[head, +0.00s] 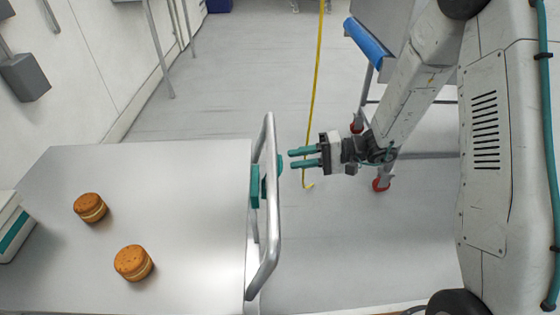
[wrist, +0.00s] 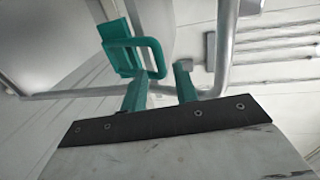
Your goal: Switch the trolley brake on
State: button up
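The trolley (head: 190,180) has a steel top and a tubular push handle (head: 270,215) at its right end. A teal fitting (head: 255,187), which looks like the brake lever, sits at the handle. In the wrist view the teal fitting (wrist: 152,45) shows as a block with a loop, just beyond my fingers. My gripper (head: 305,158) has teal fingers, is open and empty, and points left at the handle from a short distance to its right. In the wrist view my gripper (wrist: 160,88) shows a gap between its fingers. I cannot tell the brake's setting.
Two round filled biscuits, one farther back (head: 90,207) and one nearer (head: 133,262), stand on the trolley top. A white and teal box (head: 10,228) is at its left edge. A frame with a blue roll (head: 368,42) and red casters stands behind my arm. A yellow line (head: 317,85) crosses the floor.

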aim_at(281, 159)
jog(key=a, duration=0.3)
jog(key=a+f, duration=0.1)
jog(key=a, duration=0.1)
jog(key=shift+a, duration=0.15)
grip_shut()
jog(key=shift+w, duration=0.1)
